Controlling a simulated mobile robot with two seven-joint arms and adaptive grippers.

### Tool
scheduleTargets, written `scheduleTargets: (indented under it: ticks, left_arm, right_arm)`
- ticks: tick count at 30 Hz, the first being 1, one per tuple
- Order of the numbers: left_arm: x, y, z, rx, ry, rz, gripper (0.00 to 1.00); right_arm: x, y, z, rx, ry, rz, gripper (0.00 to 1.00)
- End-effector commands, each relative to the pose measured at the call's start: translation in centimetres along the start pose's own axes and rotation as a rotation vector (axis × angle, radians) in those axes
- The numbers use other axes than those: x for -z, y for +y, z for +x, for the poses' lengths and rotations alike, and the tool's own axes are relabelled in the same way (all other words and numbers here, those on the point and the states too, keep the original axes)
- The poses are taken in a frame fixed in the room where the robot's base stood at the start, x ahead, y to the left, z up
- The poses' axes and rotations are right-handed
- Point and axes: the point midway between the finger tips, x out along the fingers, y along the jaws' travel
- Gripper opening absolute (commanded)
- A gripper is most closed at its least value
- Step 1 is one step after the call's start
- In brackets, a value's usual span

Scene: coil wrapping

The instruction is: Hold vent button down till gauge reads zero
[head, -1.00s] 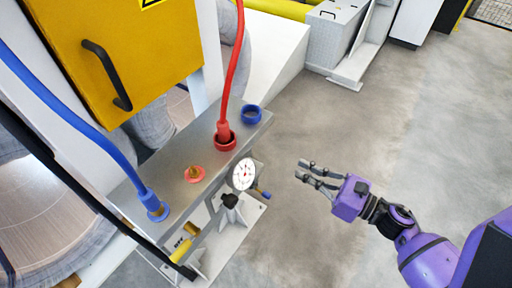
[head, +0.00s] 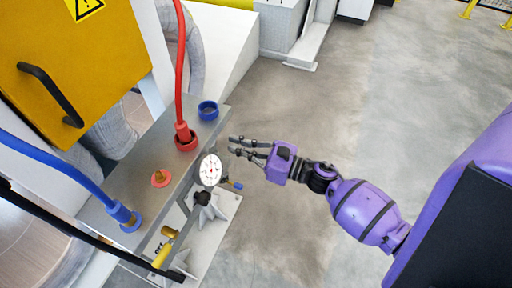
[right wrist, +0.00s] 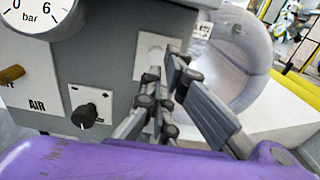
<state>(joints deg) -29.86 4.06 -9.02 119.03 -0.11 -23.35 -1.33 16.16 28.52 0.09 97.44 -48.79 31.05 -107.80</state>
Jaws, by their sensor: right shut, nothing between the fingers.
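A small orange-red button-like piece with a brass centre (head: 161,178) sits on top of the grey metal box (head: 140,185) in the head view; no vent label is readable. The white round gauge (head: 210,170) is on the box's near-right side; its needle is too small to read. In the right wrist view the gauge (right wrist: 38,18) shows 0, 6 and "bar", its top cut off. My right gripper (head: 232,146) is shut and empty, right of the box and above the gauge in the picture, touching nothing visibly. My left gripper is not in view.
A red hose (head: 178,70) and a blue hose (head: 70,170) plug into the box top. An empty blue ring (head: 208,110) is at its far end. A black knob (right wrist: 85,115) is beside an "AIR" label. A yellow cabinet (head: 70,60) stands at left.

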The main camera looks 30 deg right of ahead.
Motion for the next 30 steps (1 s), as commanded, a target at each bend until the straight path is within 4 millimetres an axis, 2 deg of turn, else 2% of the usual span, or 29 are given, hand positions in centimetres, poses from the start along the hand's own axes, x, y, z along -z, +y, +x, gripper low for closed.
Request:
scheduleTargets:
  ticks: [3, 7, 12, 22, 30]
  left_arm:
    - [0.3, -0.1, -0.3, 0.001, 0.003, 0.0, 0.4]
    - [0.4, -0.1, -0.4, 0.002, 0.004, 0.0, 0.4]
    - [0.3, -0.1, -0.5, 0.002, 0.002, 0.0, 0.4]
    - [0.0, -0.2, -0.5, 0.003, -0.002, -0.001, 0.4]
    - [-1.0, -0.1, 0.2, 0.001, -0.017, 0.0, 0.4]
  right_arm:
    - [-0.2, 0.0, 2.1, 0.0, -0.002, 0.0, 0.0]
    - [-0.1, 0.0, 3.5, 0.001, -0.001, 0.0, 0.0]
    - [0.0, 0.0, 4.2, 0.001, 0.0, 0.0, 0.0]
    - [0.1, 0.0, 4.3, 0.001, 0.0, 0.0, 0.0]
    - [0.1, 0.0, 6.7, 0.001, 0.0, 0.001, 0.0]
